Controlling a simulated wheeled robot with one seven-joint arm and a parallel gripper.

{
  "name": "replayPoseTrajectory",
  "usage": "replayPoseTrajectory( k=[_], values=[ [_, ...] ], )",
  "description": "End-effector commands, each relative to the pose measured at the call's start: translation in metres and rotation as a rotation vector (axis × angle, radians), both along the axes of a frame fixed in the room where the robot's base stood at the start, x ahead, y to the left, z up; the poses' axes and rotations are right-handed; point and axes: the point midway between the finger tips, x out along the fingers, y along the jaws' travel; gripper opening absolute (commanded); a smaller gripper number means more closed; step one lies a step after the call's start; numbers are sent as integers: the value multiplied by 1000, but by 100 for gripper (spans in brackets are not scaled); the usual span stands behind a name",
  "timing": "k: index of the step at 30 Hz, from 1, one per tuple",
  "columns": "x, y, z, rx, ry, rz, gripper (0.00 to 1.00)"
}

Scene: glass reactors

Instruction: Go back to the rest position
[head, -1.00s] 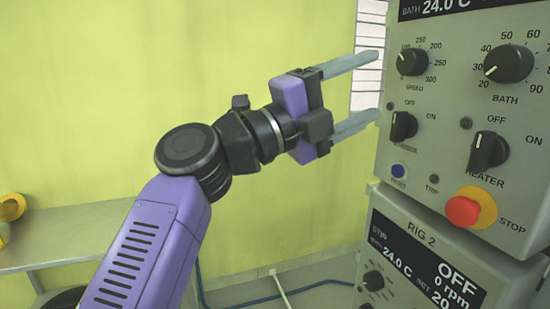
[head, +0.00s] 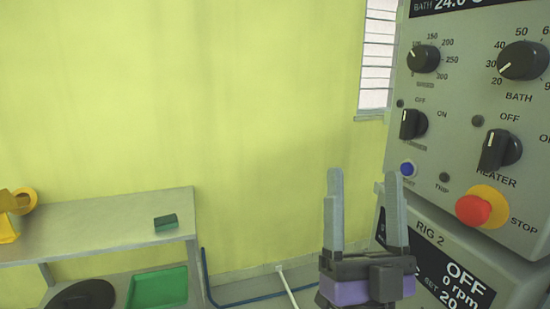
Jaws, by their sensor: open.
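My gripper (head: 365,180) is at the lower right of the head view, with its two grey fingers pointing up. The fingers are apart and nothing is between them. It stands in front of the left edge of the lower panel, marked RIG 2 (head: 428,234), and hides part of it. The upper control panel (head: 455,120) is to the right of the fingers, with black knobs and switches. I cannot tell whether the fingers touch either panel. The rest of my arm is out of view below.
A red stop button (head: 473,210) on a yellow base sticks out of the upper panel. A metal bench (head: 100,222) at the left bears a small green block (head: 165,222) and yellow items. A green tray (head: 157,288) is below. Open space lies before the yellow wall (head: 220,110).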

Motion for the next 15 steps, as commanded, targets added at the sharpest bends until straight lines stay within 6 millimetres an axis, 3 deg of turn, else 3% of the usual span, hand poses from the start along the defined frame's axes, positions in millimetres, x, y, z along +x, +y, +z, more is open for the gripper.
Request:
replayPoseTrajectory(
  k=[1, 8, 15],
  values=[
    [-6, -2, -20, -50, 41, 0, 69],
    [-36, -9, -97, -219, 225, 9, 69],
    [-82, -26, -176, -339, 448, 14, 69]
  ],
)
